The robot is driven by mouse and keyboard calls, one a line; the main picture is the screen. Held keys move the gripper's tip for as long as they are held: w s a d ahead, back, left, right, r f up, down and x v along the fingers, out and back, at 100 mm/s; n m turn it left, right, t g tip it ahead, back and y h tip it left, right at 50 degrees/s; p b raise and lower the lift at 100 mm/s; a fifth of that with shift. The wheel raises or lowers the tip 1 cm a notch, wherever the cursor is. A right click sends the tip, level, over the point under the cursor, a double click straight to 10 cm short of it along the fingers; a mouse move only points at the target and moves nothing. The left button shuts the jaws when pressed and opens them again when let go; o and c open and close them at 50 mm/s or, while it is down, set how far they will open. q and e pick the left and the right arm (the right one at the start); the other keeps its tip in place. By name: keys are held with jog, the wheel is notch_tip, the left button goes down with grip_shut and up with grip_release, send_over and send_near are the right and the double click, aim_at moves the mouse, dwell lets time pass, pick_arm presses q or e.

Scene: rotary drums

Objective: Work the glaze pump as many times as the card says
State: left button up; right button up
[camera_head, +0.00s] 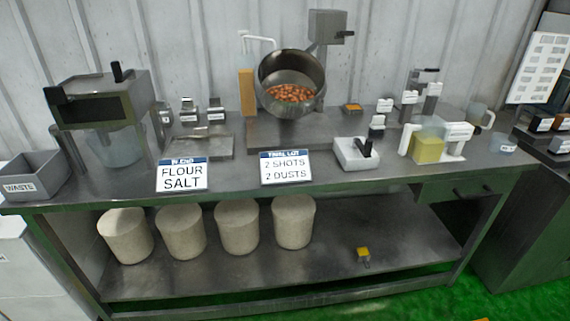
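A card (286,167) on the front edge of the bench reads "2 shots, 2 dusts" under a blue heading that seems to say "Trial lot". An upright amber block-like body (247,92) stands left of the drum, with a white bent spout (260,40) above it reaching toward the drum mouth. This looks like the glaze pump, though no label on it is legible. The tilted metal drum (292,68) faces me and holds reddish-brown nuts or beans (291,93). Neither of my grippers shows in the view.
A second card (182,175) reads "Flour, Salt". A boxy machine (102,100) and a grey waste bin (32,176) stand at left. A white scale-like device (356,153) and a yellow block (428,149) sit right.

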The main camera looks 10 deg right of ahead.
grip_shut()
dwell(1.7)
